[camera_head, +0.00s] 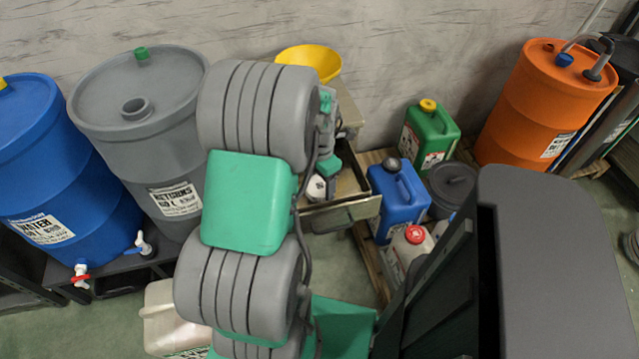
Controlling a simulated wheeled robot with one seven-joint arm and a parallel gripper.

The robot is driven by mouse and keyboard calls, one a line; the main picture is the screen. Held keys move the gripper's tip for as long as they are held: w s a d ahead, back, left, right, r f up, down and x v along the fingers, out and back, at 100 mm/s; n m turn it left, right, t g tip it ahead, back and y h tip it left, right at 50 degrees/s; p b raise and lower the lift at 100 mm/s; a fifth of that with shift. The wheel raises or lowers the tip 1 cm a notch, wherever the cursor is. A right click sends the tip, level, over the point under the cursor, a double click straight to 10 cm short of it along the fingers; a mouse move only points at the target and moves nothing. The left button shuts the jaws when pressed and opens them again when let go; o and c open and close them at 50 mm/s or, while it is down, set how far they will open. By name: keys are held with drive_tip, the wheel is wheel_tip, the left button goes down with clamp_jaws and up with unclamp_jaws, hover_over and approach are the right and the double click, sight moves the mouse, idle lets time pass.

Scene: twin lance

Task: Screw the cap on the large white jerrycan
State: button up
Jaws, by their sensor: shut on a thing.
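A large white jerrycan (172,322) stands on the floor at the lower left. My arm covers its right side, and I cannot make out its neck. My gripper (325,172) is partly visible beyond my arm, low over an open metal drawer or tray (342,212). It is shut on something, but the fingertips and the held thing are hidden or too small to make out. A small white round object with a dark mark (316,188) shows just below it. I cannot identify a loose cap. A smaller white jerrycan with a red cap (408,248) stands right of centre.
Blue (400,200) and green (430,135) jerrycans and a dark lidded bucket (450,188) crowd the pallet at right. An orange drum (540,100) stands behind. Grey (150,100) and blue (50,150) barrels stand at left. A yellow funnel (310,60) sits at the back.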

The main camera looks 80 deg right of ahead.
drive_tip(key=shift+r+p, duration=2.05)
drive_tip(key=shift+r, duration=0.8)
